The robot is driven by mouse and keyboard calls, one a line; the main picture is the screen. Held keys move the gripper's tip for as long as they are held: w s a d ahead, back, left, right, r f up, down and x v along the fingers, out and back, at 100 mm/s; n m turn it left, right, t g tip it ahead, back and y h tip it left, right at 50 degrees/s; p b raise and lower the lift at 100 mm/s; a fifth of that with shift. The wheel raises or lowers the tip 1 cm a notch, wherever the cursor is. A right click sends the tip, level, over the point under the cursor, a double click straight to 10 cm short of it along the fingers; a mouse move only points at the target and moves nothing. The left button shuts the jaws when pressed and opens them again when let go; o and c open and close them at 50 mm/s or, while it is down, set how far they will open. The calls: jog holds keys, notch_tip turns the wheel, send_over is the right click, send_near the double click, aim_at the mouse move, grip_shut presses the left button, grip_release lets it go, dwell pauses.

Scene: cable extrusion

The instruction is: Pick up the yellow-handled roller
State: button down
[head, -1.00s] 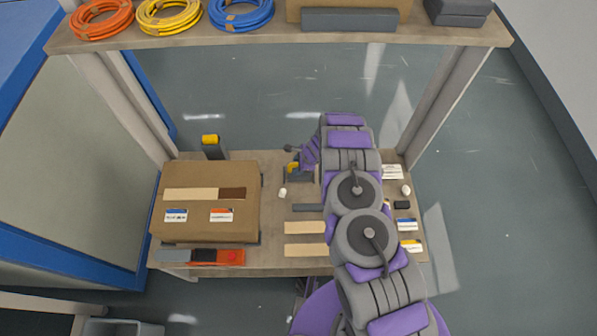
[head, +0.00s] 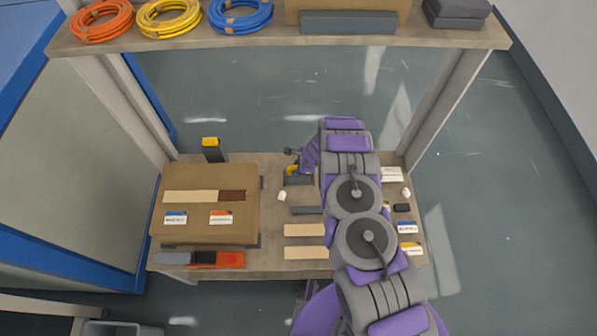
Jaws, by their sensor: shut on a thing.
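The yellow-handled roller (head: 292,171) is at the back middle of the workbench, just below my gripper (head: 292,158). Its yellow handle and a dark part beside it show; the rest is too small or covered to make out. My gripper points left at the end of my purple and grey arm and is shut on the roller. The fingertips are small and partly hidden, so the exact grip point is unclear. I cannot tell whether the roller touches the bench.
A cardboard box (head: 210,226) takes up the bench's left side. A yellow-topped dark tool (head: 211,148) stands behind it. Wooden strips (head: 304,230), a small white piece (head: 282,196) and labelled cards (head: 407,228) lie nearby. A shelf (head: 300,42) with cable coils (head: 241,13) spans above.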

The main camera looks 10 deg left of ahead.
jog(key=shift+r, duration=0.15)
jog(key=shift+r, duration=0.3)
notch_tip(320, 180, up, 3)
jog(key=shift+s+p, duration=0.15)
jog(key=shift+p, duration=0.6)
jog(key=s+d+r+b, duration=0.1)
jog(key=s+d, duration=0.2)
jog(key=s, duration=1.2)
jog(key=shift+d+b, duration=0.2)
jog(key=shift+b, duration=0.1)
